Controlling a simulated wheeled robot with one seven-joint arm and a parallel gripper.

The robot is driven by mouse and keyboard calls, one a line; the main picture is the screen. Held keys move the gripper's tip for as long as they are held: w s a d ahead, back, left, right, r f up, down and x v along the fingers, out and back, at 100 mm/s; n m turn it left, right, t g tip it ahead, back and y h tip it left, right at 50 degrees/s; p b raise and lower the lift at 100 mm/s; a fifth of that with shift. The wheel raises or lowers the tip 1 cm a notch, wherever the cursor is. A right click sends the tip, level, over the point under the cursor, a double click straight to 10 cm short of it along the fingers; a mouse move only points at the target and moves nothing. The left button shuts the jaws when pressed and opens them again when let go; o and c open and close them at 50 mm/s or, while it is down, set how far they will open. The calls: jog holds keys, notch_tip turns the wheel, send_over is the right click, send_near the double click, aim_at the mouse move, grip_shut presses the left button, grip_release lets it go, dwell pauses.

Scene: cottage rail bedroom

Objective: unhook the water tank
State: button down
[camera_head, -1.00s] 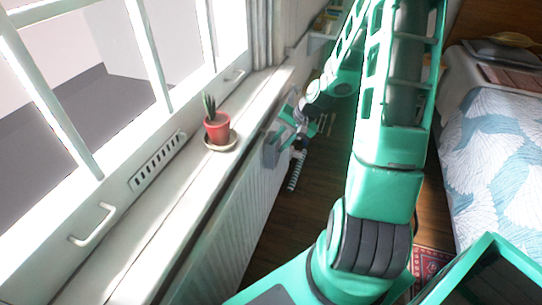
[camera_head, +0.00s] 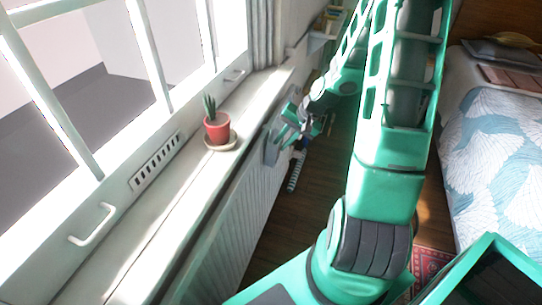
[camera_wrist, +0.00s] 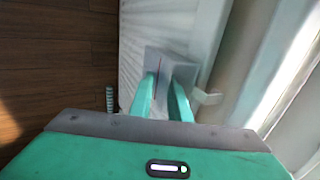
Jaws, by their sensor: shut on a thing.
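The water tank (camera_head: 270,152) is a flat grey box at the radiator's front, below the window sill. In the wrist view the grey tank (camera_wrist: 186,70) has a thin red line on it and lies against or very close to the white ribbed radiator (camera_wrist: 150,25). My gripper (camera_head: 284,134) is at the tank's upper part in the head view. In the wrist view my gripper's two green fingers (camera_wrist: 164,88) are shut on the tank.
A red potted plant (camera_head: 217,128) stands on a saucer on the white sill (camera_head: 165,195), close above the tank. A bed (camera_head: 490,140) is at the right. A small striped object (camera_head: 294,175) shows below my gripper.

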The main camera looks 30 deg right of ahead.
jog(key=shift+s+d, duration=0.85)
jog(key=shift+s, duration=0.3)
jog(key=shift+s+d, duration=0.85)
jog(key=shift+s, duration=0.25)
jog(key=shift+s+d, duration=0.1)
jog(key=s+d+r, duration=0.3)
jog(key=s, duration=0.1)
jog(key=shift+s+d, duration=0.25)
jog(key=shift+s, duration=0.05)
jog(key=shift+a+f, duration=0.1)
